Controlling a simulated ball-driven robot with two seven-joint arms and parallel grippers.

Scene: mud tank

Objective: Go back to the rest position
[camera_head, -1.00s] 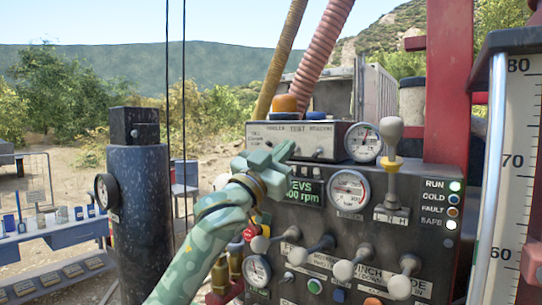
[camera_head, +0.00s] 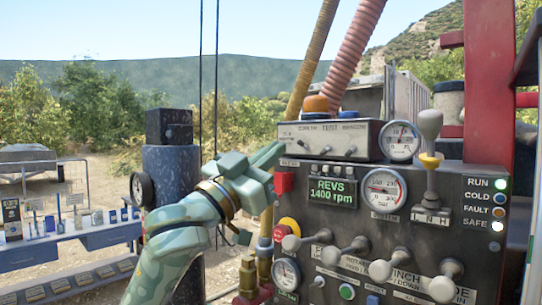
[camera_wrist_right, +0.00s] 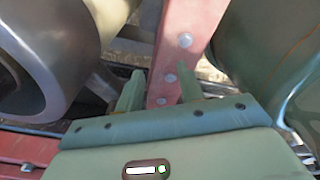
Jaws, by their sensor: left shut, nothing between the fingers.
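My left gripper (camera_head: 270,157) shows in the head view, on a mottled green arm that comes up from the bottom left. It is shut and empty, with its fingers pointing up and right. My right gripper (camera_wrist_right: 160,88) shows in the right wrist view. Its two green fingers are apart, with a red bolted beam (camera_wrist_right: 182,45) beyond them.
The panel carries several grey levers (camera_head: 380,270), a round gauge (camera_head: 384,190) and a REVS display (camera_head: 333,192) reading 1400 rpm. A dark cylinder (camera_head: 172,175) stands behind my left arm. A blue bench (camera_head: 70,238) is at the left. Large rounded metal (camera_wrist_right: 45,60) flanks the right gripper.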

